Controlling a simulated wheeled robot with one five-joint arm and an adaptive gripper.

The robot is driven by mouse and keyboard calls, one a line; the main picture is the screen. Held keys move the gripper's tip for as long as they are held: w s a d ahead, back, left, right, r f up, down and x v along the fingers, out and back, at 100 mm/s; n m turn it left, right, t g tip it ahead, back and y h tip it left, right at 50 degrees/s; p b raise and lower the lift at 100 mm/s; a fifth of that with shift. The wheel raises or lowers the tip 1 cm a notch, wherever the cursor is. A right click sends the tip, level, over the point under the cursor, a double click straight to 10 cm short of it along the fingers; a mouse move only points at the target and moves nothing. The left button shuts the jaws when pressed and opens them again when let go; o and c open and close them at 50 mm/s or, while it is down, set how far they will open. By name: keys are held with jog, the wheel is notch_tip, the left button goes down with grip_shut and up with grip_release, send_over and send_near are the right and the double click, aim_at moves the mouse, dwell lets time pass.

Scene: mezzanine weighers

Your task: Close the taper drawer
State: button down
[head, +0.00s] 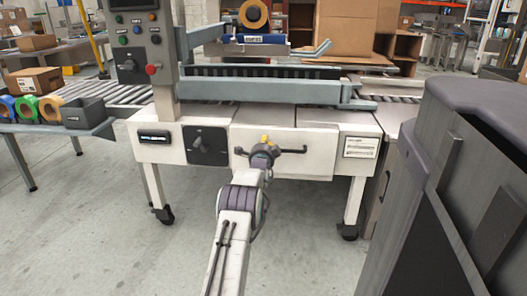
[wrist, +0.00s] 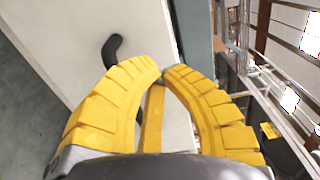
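The taper drawer (head: 315,145) is a wide white front panel low on the white taping machine. Its front appears to stand forward of the frame beside it; how far is hard to judge. A black bar handle (head: 292,151) crosses its front, and one bent end of the handle shows in the wrist view (wrist: 112,48). My gripper (head: 266,139) is in front of the drawer at the middle of the handle. In the wrist view its yellow fingers (wrist: 163,70) are shut, tips together. The left finger hides part of the handle. I cannot see the handle clasped between the fingers.
A black panel with a knob (head: 206,146) is left of the drawer. A control box (head: 138,42) rises above it. A dark grey cabinet (head: 430,200) stands close at the right. Tape rolls (head: 28,107) lie on a side shelf. Bare floor (head: 120,240) lies front left.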

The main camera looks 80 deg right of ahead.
jog(key=a+p, duration=0.1)
jog(key=a, duration=0.6)
jog(key=shift+s+p, duration=0.3)
jog(key=shift+p, duration=0.05)
